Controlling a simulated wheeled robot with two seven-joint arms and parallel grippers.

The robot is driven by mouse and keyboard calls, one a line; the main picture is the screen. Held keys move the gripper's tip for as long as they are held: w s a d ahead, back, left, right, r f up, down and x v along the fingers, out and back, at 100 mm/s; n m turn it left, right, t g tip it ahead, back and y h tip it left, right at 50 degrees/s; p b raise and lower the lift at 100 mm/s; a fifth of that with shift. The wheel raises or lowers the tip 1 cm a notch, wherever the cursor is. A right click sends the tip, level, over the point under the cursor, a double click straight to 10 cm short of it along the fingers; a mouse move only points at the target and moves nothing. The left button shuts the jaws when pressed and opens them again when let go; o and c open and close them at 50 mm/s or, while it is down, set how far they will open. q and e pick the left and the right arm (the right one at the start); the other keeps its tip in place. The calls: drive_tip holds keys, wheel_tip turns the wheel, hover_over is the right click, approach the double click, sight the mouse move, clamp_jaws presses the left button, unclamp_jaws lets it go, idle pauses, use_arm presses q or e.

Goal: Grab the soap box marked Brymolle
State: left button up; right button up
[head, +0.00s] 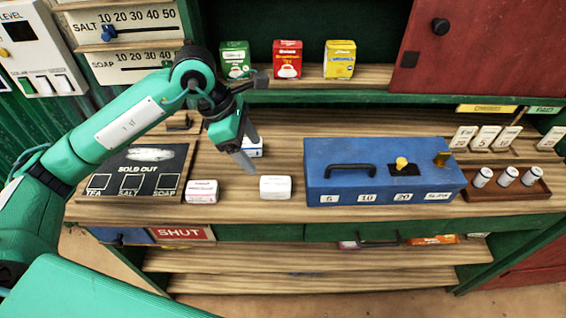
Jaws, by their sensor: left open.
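Three small white boxes, soap-like in shape, are on the wooden counter. One with reddish print (202,191) sits beside the sold-out board, a plain-looking white one (275,187) sits left of the blue cash box, and one with a blue band (254,148) is farther back, partly hidden by my gripper. Their print is too small for me to read the name Brymolle on any of them. My left gripper (248,154) is open, pointing down in front of the blue-banded box. I cannot tell if it touches it. My right gripper is out of view.
The blue cash box (335,157) with a black handle stands to the right. The sold-out board (130,173) lies at left. Tea and other packets (288,59) stand on the back shelf. A tray with small rolls (507,192) is at far right. Front counter between boxes is clear.

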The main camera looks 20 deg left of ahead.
sight(275, 183)
use_arm(q)
drive_tip(key=p+x, duration=0.1)
drive_tip(key=x, duration=0.6)
drive_tip(key=shift+w+f, duration=0.1)
drive_tip(key=shift+f, duration=0.2)
drive_tip(key=shift+d+f, duration=0.25)
drive_tip(key=shift+f, duration=0.15)
drive_tip(key=p+x, duration=0.1)
drive_tip(key=x, duration=0.2)
drive_tip(key=shift+w+d+f+p, duration=0.1)
drive_tip(key=shift+d+f+p, duration=0.1)
drive_tip(key=shift+f+p, duration=0.1)
drive_tip(key=shift+d+f, duration=0.15)
drive_tip(key=shift+f, duration=0.3)
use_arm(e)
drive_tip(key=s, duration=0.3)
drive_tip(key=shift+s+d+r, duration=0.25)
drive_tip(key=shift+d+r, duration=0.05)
use_arm(q)
drive_tip(key=c, duration=1.1)
